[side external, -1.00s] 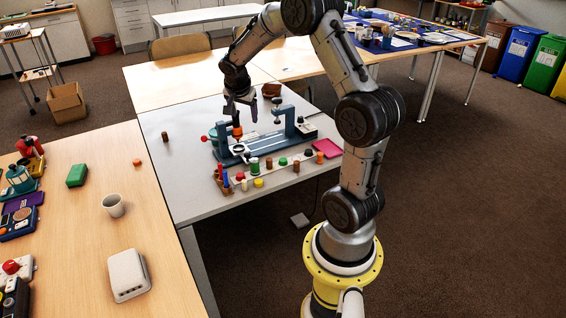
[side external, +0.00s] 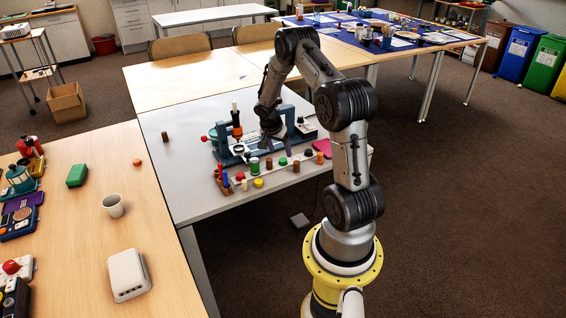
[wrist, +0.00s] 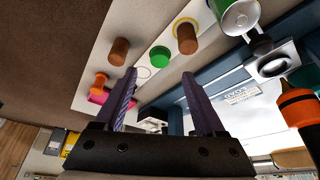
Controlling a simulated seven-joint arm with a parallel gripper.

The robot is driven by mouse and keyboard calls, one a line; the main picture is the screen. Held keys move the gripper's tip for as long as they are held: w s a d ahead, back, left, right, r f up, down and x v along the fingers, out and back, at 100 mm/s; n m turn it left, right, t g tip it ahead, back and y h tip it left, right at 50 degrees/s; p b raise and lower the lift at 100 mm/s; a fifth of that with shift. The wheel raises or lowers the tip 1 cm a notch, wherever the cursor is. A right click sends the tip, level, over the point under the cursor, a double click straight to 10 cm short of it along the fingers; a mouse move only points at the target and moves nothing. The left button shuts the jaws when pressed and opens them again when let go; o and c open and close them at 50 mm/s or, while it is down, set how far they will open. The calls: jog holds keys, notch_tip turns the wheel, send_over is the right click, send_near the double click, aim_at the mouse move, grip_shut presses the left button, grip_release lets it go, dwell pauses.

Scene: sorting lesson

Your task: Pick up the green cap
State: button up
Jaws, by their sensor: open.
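The green cap (side external: 283,161) stands on a pale strip along the front edge of the grey table in the side view. In the wrist view the green cap (wrist: 160,56) shows as a round top just beyond and between my fingertips. My gripper (side external: 274,148) points down just behind the strip, close to the cap. In the wrist view my gripper (wrist: 160,75) is open, with nothing between its fingers. I cannot tell its exact height above the cap.
Brown pegs (wrist: 119,50) and (wrist: 187,38) flank the cap closely. A green-and-white cylinder (side external: 254,164) stands farther left on the strip. A blue fixture (side external: 225,150) lies behind, with an orange-and-black tool (side external: 237,130).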

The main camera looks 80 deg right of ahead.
aim_at(283, 160)
jog(key=x, duration=0.5)
jog(key=shift+a+f, duration=0.1)
jog(key=shift+a, duration=0.05)
grip_shut()
